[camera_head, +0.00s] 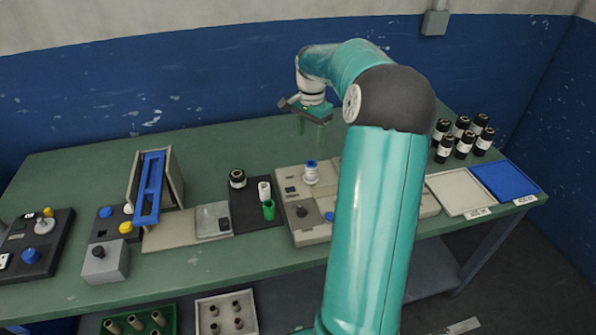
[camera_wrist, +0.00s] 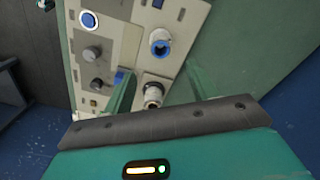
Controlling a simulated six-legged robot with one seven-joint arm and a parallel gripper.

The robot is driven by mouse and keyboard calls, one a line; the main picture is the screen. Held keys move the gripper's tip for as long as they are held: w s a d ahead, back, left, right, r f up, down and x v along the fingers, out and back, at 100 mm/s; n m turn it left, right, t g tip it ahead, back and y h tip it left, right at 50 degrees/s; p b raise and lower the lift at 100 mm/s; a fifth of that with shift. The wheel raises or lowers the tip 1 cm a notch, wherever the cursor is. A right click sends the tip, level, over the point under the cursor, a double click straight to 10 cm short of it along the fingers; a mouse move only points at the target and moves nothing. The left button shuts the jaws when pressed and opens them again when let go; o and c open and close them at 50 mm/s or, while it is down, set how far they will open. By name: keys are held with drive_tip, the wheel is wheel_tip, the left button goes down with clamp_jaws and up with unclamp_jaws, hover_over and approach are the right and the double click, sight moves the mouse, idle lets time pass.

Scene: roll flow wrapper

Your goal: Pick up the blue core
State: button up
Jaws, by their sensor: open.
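The blue core (camera_head: 311,163) sits upright on a white round holder on the beige machine (camera_head: 290,208), left of my upper arm. In the wrist view the blue core (camera_wrist: 160,47) shows end-on, with a dark hollow centre and a pale ring around it. My gripper (camera_head: 313,124) is open and empty, above and behind the core, pointing down. In the wrist view my gripper (camera_wrist: 160,88) has its two green fingers spread, with the core beyond them and apart from them. My arm hides part of the machine in the head view.
A black-and-white post (camera_wrist: 153,94) stands near the blue core.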

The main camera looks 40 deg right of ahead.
sight(312, 165)
drive_tip(key=f, duration=0.5)
drive_tip(key=d+f, duration=0.1)
drive_tip(key=f, duration=0.2)
drive_tip(key=shift+s+f, duration=0.2)
drive_tip(key=shift+f, duration=0.1)
drive_tip(key=shift+w+f, duration=0.2)
drive_tip(key=shift+f, duration=2.7)
drive_tip(key=c, duration=1.1)
